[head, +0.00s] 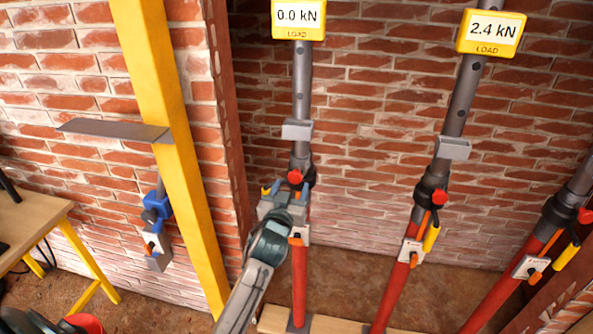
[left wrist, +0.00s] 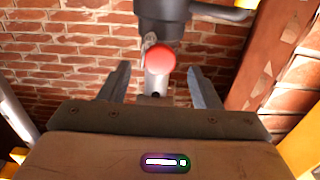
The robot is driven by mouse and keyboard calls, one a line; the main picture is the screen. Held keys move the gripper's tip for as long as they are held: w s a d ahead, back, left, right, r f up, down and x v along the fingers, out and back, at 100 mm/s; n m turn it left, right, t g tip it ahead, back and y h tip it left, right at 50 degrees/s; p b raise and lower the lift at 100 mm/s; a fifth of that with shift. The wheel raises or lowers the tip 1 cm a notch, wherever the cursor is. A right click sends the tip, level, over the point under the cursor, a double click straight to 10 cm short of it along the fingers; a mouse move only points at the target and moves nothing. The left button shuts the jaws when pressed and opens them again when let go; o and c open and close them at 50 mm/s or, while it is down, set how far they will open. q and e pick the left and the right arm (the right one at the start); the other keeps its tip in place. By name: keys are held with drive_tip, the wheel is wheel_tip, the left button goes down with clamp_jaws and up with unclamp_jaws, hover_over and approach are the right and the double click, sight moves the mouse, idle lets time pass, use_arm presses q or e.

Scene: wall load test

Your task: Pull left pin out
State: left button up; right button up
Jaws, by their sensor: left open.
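The left prop (head: 302,90) is a grey tube over a red tube, under a yellow load display (head: 298,18) reading 0.0 kN. Its pin shows a round red knob (head: 295,177) at the dark collar. My left gripper (head: 282,193) is at this collar, just below the knob in the head view, and hides part of the prop. In the left wrist view the red knob (left wrist: 160,58) lies between the two spread fingers, with visible space on both sides. The left gripper (left wrist: 160,86) is open and holds nothing. The right gripper is not in view.
A middle prop (head: 463,95) under a display (head: 490,32) reading 2.4 kN and a right prop (head: 495,297) stand to the right. A yellow post (head: 168,110) with a grey shelf (head: 115,129) stands left. A wooden table (head: 35,228) is at the far left.

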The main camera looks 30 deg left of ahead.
sight(294, 179)
use_arm(q)
drive_tip(key=p+x, duration=0.1)
drive_tip(key=x, duration=0.6)
drive_tip(key=shift+p, duration=0.4)
